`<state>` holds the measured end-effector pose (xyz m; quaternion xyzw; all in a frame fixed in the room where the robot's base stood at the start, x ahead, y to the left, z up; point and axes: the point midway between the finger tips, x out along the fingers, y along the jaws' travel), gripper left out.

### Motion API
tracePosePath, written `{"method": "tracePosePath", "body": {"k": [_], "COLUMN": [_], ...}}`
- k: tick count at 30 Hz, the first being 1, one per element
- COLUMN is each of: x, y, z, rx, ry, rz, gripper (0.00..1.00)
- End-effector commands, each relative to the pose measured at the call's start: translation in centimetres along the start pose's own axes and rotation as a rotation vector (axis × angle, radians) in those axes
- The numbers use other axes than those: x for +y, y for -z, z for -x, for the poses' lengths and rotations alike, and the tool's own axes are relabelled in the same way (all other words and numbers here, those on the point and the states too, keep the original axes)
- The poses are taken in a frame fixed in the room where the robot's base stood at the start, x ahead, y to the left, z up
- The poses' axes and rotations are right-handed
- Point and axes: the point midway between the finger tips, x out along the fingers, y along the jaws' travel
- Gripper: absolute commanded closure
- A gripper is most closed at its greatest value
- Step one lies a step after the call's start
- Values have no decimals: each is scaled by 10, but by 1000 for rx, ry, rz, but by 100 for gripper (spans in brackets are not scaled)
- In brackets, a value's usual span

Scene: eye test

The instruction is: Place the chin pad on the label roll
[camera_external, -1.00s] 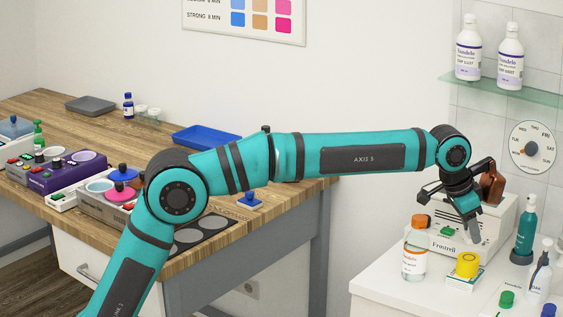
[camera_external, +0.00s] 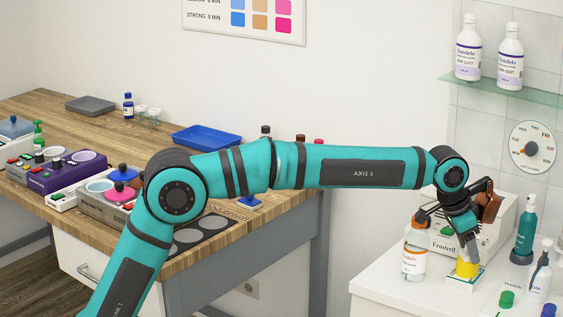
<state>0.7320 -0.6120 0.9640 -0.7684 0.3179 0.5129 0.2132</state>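A yellow round piece (camera_external: 467,268), probably the label roll, stands on a low white printed block (camera_external: 462,284) on the right counter. My gripper (camera_external: 467,240) points down just above it, and a fingertip overlaps its top edge. I cannot tell whether they touch. A brown piece (camera_external: 488,207) shows at the right side of my gripper, partly behind its dark links. It could be the chin pad, but I cannot tell whether it is held. The finger opening is too small and overlapped to read.
A teal bottle (camera_external: 525,235) and a white pump bottle (camera_external: 540,275) stand to the right. The counter's front left (camera_external: 390,288) is clear.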

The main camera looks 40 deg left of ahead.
Motion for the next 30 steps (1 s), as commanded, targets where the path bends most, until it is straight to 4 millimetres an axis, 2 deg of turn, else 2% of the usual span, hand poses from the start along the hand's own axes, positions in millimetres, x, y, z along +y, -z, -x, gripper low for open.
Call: {"method": "tracePosePath", "body": {"k": [7,11,24,30], "x": [0,0,0,0], "y": [0,1,2,1], "z": [1,10,90,113], "rx": [0,1,3,0], "ry": [0,0,0,0], "rz": [0,0,0,0], "gripper": [41,41,41,41]}}
